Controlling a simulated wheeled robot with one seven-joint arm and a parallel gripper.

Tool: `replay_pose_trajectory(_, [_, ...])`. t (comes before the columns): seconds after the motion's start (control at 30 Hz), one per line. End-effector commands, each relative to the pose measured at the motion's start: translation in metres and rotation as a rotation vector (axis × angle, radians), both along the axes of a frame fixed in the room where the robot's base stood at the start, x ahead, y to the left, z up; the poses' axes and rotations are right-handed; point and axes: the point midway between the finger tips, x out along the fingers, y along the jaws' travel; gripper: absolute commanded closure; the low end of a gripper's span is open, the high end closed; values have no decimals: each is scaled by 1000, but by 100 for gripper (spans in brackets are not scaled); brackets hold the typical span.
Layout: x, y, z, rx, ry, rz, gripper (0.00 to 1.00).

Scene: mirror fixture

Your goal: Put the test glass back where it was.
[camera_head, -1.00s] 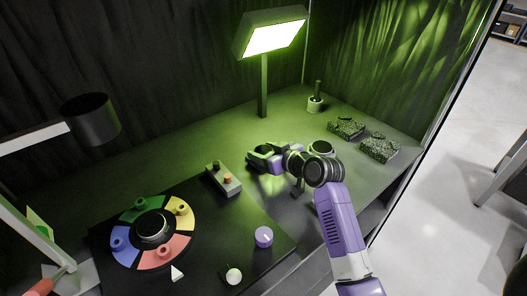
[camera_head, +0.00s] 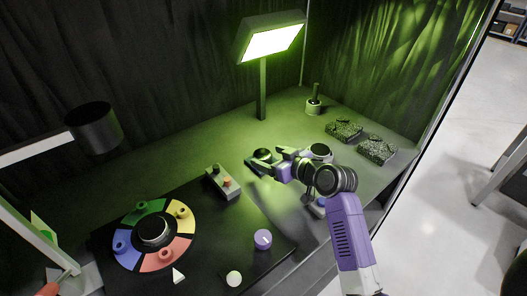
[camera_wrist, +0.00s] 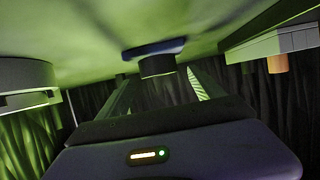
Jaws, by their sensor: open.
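My gripper (camera_head: 262,161) is low over the bench under the lamp, its two fingers apart. A small dark round piece (camera_head: 262,154) is at the fingertips, and I take it to be the test glass. In the wrist view, which looks upside down, a dark short cylinder on a wider bluish disc (camera_wrist: 157,64) shows between the open fingers (camera_wrist: 160,88). It seems to rest on the bench surface. I cannot tell whether either finger touches it. No clearly transparent glass shows.
A grey box with knobs (camera_head: 222,182) stands close left of my gripper. A round grey holder (camera_head: 320,151) is close right. The lamp post (camera_head: 262,88) rises behind. A colour wheel (camera_head: 182,245) is front left, and dark rough blocks (camera_head: 376,150) are right.

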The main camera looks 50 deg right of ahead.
Motion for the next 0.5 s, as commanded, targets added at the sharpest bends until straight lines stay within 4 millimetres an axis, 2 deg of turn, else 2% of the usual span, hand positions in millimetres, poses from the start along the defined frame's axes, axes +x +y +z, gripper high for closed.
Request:
replay_pose_trajectory(0.03, [-12, 2, 8, 0, 3, -3, 23])
replay_pose_trajectory(0.2, [-42, 9, 20, 1, 2, -2, 23])
replay_pose_trajectory(0.33, [-58, 13, 26, -1, 2, -3, 23])
replay_pose_trajectory(0.5, [-68, 16, 29, 0, 1, -1, 23])
